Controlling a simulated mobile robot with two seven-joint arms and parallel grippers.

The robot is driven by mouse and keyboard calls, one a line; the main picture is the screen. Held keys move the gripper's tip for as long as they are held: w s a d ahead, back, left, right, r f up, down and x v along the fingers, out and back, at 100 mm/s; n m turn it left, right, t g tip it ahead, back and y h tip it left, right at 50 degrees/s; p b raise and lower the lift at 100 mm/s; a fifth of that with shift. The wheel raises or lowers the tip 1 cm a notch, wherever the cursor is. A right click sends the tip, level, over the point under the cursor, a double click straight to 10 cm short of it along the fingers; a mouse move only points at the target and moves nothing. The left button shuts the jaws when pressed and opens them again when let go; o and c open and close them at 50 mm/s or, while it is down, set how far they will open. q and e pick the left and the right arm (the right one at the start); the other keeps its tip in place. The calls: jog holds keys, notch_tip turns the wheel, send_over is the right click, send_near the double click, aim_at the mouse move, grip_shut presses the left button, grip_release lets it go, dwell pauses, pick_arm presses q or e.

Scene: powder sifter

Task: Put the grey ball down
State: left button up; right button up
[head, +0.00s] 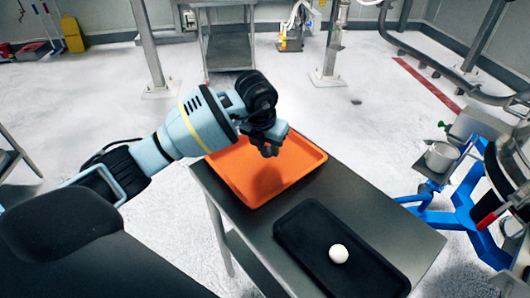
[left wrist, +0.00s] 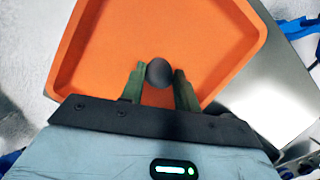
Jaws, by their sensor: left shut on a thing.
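The grey ball (left wrist: 159,72) shows dark and round in the left wrist view, between the two green fingers of my left gripper (left wrist: 159,86). The gripper is shut on it. In the head view my left gripper (head: 268,149) hangs above the orange tray (head: 308,154), and the ball is hidden there. The orange tray also fills much of the left wrist view (left wrist: 105,50); its floor is bare. I cannot tell the exact height of the ball above the tray. My right gripper is not in view.
The tray sits on a steel table (head: 370,197). A black tray (head: 300,232) with a white ball (head: 338,253) lies nearer on the same table. A blue frame (head: 455,200) with a metal pot (head: 441,157) stands at the right. Bare floor surrounds the table's far side.

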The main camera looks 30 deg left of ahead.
aim_at(265, 153)
pick_arm(q)
jog(key=shift+w+a, duration=0.2)
jog(key=shift+a, duration=0.1)
jog(key=shift+s+a+x, duration=0.1)
jog(key=shift+s+x, duration=0.05)
jog(key=shift+x, duration=0.75)
jog(key=shift+s+a+x, duration=0.1)
jog(key=shift+s+x, duration=0.1)
jog(key=shift+x, duration=0.7)
jog(key=shift+f, duration=0.2)
jog(key=o, duration=0.9)
jog(key=shift+o, duration=0.2)
jog(key=p+v, duration=0.1)
jog(key=v, duration=1.1)
jog(key=shift+r, duration=0.1)
